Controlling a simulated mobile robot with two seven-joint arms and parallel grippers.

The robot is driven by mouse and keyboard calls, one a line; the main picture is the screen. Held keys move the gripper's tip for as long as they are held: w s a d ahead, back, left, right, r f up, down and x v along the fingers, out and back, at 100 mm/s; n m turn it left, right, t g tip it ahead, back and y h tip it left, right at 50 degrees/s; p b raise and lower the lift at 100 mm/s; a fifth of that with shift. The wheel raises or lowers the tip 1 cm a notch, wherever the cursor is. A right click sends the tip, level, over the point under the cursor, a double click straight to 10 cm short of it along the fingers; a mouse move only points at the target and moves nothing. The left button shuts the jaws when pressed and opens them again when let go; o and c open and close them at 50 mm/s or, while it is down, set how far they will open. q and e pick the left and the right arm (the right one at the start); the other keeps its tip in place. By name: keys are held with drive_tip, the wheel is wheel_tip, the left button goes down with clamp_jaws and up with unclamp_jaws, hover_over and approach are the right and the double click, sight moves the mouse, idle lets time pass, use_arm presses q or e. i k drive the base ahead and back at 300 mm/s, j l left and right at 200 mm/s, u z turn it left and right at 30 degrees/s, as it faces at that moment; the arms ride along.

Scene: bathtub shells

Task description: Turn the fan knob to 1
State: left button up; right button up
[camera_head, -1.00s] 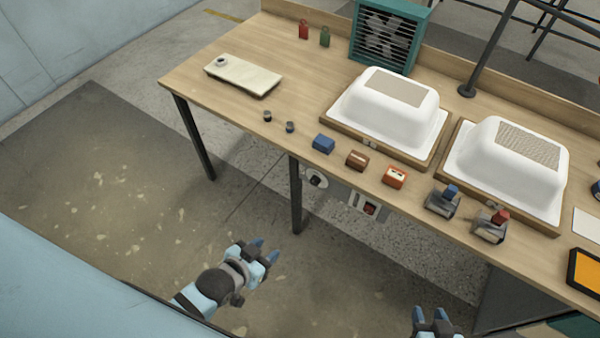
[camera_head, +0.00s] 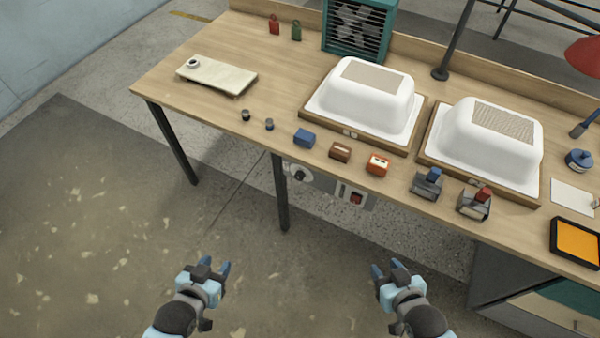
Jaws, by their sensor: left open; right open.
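A teal fan (camera_head: 345,45) with a dark grille stands at the back of the wooden table. A round dark knob (camera_head: 299,174) on a light plate sits on a grey panel below the table's front edge. Its pointer setting and numbers are too small to read. My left gripper (camera_head: 219,268) is open and empty, in front of the table, below and left of the knob. My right gripper (camera_head: 387,267) is open and empty, below and right of the knob. Neither touches anything.
A red switch (camera_head: 355,197) sits right of the knob. A table leg (camera_head: 281,190) stands just left of it. The table (camera_head: 215,130) carries two white tub shells (camera_head: 360,95) (camera_head: 490,140), with small blocks along its front edge. The floor before it is clear.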

sight(299, 175)
drive_tip(key=i+j+z, duration=0.35)
drive_tip(key=j, duration=0.8)
drive_tip(key=i+j+z, duration=0.15)
drive_tip(key=j+z, duration=0.2)
drive_tip(key=j, duration=0.8)
drive_tip(key=j+z, duration=0.35)
drive_tip(key=j, duration=0.9)
